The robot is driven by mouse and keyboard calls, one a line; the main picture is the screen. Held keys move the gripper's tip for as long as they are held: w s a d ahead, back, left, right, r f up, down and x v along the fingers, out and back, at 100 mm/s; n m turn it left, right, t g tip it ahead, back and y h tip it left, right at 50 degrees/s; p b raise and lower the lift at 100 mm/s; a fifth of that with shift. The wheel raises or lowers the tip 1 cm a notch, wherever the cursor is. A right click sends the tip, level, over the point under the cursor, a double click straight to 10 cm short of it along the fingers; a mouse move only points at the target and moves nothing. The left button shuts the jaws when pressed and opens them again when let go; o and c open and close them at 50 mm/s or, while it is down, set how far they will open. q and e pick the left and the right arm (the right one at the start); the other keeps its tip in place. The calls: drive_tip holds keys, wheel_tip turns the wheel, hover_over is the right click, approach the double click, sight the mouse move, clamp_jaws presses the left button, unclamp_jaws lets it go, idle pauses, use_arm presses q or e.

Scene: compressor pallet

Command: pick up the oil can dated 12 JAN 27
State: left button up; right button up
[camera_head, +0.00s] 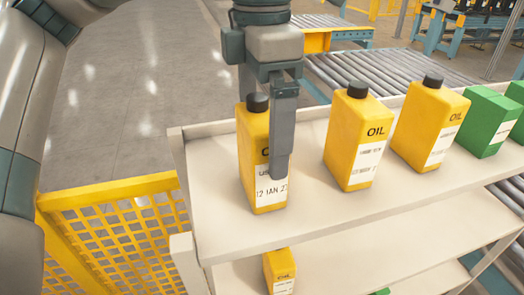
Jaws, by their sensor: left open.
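The oil can dated 12 JAN 27 (252,160) is a yellow can with a black cap. It stands upright at the left end of the white top shelf (330,222). Its label reads "12 JAN 27"; part of the lettering is covered by a finger. My left gripper (267,140) points down at this can and is open. One grey finger hangs in front of the can's right part; the other finger is mostly hidden behind the can and its cap. I cannot tell whether the fingers touch the can. My right gripper is not in view.
Two more yellow oil cans (352,135) (428,122) and green boxes (486,122) stand to the right. Another yellow can (279,270) is on the lower shelf. A yellow mesh fence (115,235) is at the left, and a roller conveyor (385,68) runs behind.

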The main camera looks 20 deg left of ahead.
use_arm(q)
wheel_tip(320, 180, down, 3)
drive_tip(key=shift+r+p, duration=0.1)
drive_tip(key=shift+p, duration=0.7)
drive_tip(key=shift+f, duration=0.65)
drive_tip(key=c, duration=1.8)
